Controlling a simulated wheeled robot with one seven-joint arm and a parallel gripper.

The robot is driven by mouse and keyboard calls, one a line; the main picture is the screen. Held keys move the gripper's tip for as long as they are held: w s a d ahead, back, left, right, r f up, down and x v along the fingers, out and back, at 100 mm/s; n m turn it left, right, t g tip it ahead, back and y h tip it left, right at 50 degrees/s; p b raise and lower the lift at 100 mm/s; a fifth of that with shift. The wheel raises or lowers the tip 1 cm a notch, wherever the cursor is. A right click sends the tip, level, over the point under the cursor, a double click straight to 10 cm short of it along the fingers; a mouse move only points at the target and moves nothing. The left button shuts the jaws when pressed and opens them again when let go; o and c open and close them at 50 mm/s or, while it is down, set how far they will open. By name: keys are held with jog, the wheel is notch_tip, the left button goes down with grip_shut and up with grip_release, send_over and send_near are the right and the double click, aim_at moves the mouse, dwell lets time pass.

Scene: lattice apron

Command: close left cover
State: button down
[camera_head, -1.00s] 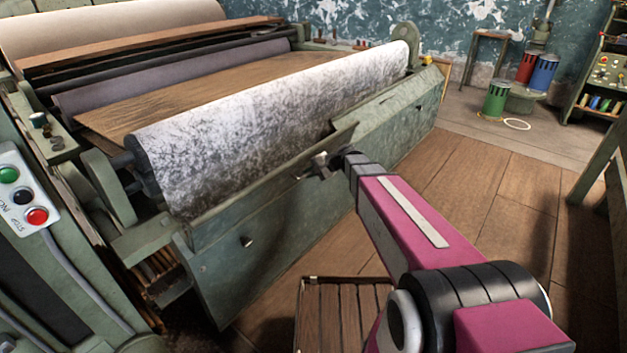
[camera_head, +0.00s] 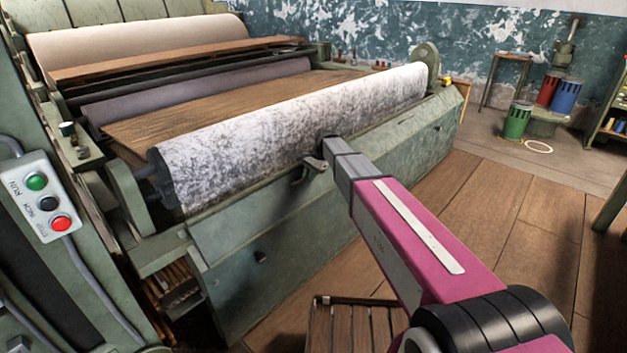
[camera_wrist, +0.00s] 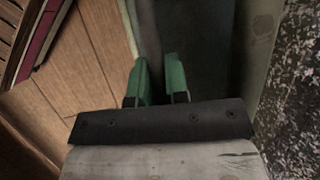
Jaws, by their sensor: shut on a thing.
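The left cover (camera_head: 247,203) is a long green metal panel along the front of the machine, below the white-and-grey speckled roller (camera_head: 240,143). My gripper (camera_head: 312,168) is at the right end of this cover, close under the roller. In the wrist view, the two green fingers (camera_wrist: 160,82) stand a small gap apart, closed on a thin part of the cover. The exact contact is dark and hard to see. The right cover (camera_head: 395,128) is a similar green panel farther along, partly behind my arm.
The speckled roller is close beside my gripper and also fills the right of the wrist view (camera_wrist: 292,95). A slatted wooden platform (camera_head: 350,325) lies on the floor by my arm. A button box (camera_head: 45,200) is at left. The wooden floor (camera_head: 490,205) at right is clear.

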jog(key=shift+w+a+f, duration=0.2)
jog(key=shift+w+a, duration=0.15)
jog(key=shift+a, duration=0.15)
jog(key=shift+w+a+f, duration=0.2)
jog(key=shift+w+a, duration=0.1)
jog(key=shift+a, duration=0.15)
jog(key=c, duration=1.4)
grip_release()
jog(key=v, duration=1)
jog(key=shift+w+d+r, duration=0.1)
jog(key=shift+d+r, duration=0.05)
jog(key=shift+r, duration=0.15)
